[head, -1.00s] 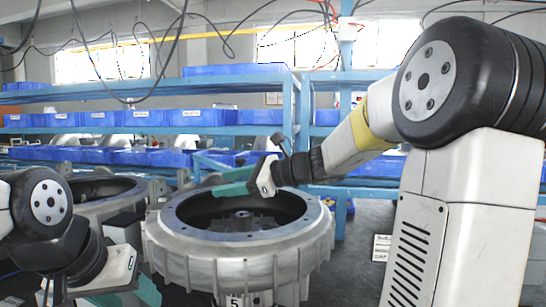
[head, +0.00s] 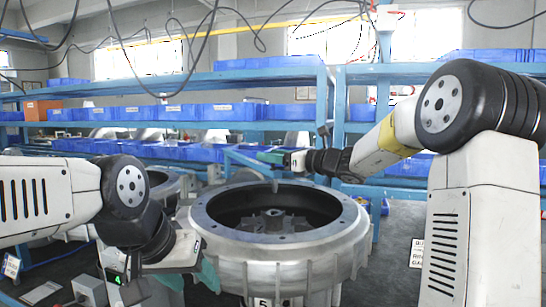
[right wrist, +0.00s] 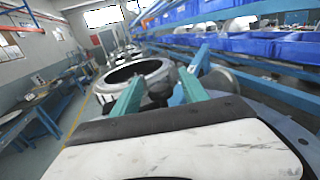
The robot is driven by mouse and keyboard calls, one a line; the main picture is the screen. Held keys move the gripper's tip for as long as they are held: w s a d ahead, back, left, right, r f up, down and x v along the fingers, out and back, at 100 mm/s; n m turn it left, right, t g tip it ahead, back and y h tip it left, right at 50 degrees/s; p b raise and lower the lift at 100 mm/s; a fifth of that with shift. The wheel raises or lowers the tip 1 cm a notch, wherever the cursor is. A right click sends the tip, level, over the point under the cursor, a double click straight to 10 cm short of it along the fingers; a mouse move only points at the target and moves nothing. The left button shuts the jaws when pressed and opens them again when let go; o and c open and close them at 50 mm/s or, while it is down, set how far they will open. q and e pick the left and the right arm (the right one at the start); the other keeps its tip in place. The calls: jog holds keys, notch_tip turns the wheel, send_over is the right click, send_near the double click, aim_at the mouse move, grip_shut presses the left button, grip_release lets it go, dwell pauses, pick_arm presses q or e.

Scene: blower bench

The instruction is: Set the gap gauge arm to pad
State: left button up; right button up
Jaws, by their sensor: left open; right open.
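A round grey blower housing (head: 275,250) stands in the middle of the head view, with a bladed rotor (head: 272,221) inside its open top. I cannot make out a gap gauge arm or pad for certain; a small device with a green light (head: 118,281) sits at the lower left, partly behind my left arm. My left gripper (head: 205,275) is open, its teal fingers in front of the housing's left side; contact cannot be told. My right gripper (head: 268,157) is open above the housing's far rim. Its two teal fingers are spread and empty in the right wrist view (right wrist: 160,88).
A second housing (head: 165,185) stands behind my left arm. Blue shelves with blue bins (head: 230,113) run along the back. A grey box (head: 90,290) and small cards lie at the lower left. A sign card (head: 416,252) stands right of the housing. Cables hang above.

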grip_shut()
dwell(1.4)
